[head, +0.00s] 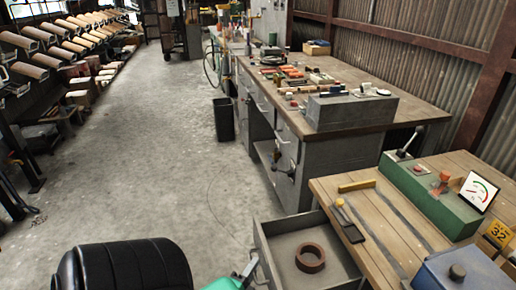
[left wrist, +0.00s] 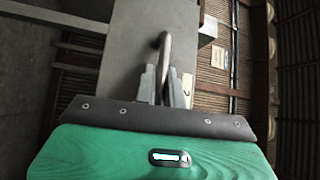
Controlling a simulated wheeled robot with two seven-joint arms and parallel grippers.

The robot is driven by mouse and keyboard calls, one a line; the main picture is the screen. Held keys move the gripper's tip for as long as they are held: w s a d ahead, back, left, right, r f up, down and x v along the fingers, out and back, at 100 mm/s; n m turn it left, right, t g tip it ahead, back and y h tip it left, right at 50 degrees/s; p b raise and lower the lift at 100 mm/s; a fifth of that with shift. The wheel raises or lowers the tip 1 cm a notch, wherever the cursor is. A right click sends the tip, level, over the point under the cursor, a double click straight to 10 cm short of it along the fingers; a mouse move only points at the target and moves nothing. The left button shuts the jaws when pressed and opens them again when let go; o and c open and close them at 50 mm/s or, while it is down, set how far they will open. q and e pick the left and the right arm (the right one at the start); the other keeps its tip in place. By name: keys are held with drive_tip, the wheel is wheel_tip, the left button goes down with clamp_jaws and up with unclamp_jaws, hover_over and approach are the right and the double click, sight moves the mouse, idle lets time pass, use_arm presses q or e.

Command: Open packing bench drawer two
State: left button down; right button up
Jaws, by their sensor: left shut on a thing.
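The drawer (head: 262,232) of the near wooden-topped packing bench (head: 375,205) is pulled out toward the left, with its inside visible. A brown ring (head: 310,258) lies on its floor. My left gripper (head: 250,268) is at the drawer's front, at the bottom of the head view, and its green body is partly cut off there. In the left wrist view, my left gripper's fingers (left wrist: 164,86) are shut on the curved metal handle (left wrist: 165,50) of the grey drawer front (left wrist: 190,25). A pale label with a dark mark (left wrist: 187,84) is partly hidden by a finger. My right gripper is not in view.
The near bench top holds a green control box with a gauge (head: 435,195), a blue box (head: 460,270) and small tools. A longer grey bench (head: 335,155) stands behind, with a black bin (head: 223,120) beside it. The concrete floor (head: 150,150) to the left is open.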

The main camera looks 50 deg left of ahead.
use_arm(q)
drive_tip(key=c, duration=1.5)
unclamp_jaws()
drive_tip(key=b+v, duration=0.1)
drive_tip(key=v, duration=1.3)
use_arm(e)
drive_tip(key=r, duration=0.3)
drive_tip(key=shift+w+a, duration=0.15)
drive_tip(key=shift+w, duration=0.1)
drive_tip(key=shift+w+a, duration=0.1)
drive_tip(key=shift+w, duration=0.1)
